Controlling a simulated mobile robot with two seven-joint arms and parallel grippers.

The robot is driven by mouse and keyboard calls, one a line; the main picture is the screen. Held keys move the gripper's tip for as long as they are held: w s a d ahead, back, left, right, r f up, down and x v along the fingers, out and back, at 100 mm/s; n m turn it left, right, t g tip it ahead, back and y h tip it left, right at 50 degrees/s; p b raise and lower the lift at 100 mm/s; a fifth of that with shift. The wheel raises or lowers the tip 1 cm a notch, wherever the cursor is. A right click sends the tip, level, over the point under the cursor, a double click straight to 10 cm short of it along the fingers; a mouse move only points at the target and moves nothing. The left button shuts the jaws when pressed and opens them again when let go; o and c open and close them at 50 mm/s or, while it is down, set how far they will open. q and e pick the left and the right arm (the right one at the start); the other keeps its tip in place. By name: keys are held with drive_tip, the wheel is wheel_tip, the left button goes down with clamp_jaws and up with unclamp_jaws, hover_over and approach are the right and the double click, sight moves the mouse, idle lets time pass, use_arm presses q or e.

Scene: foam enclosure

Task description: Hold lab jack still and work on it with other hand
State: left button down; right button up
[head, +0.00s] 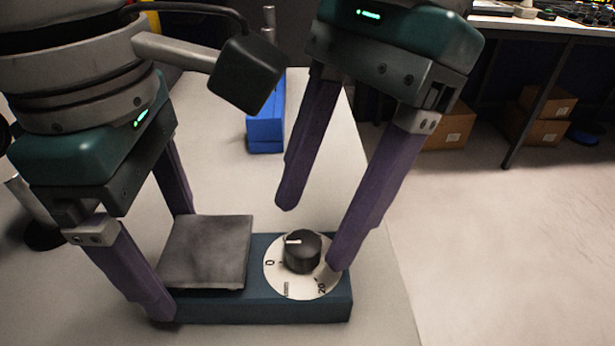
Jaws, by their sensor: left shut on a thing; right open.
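The lab jack (262,306) is a flat dark teal base on the light table. A grey square plate (207,252) sits on its left part. A black knob (302,251) with a white pointer mark stands on a pale dial with printed numbers on its right part. My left gripper (168,262) is shut on the lab jack at its left end, one finger at the near side and one behind the plate. My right gripper (312,235) is open, its fingers apart above and around the knob. Its right fingertip is over the dial's right edge; I cannot tell whether it touches.
The table's right edge runs close to the jack. Cardboard boxes (548,105) lie under another table at the right.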

drive_tip(key=shift+x, duration=1.1)
clamp_jaws()
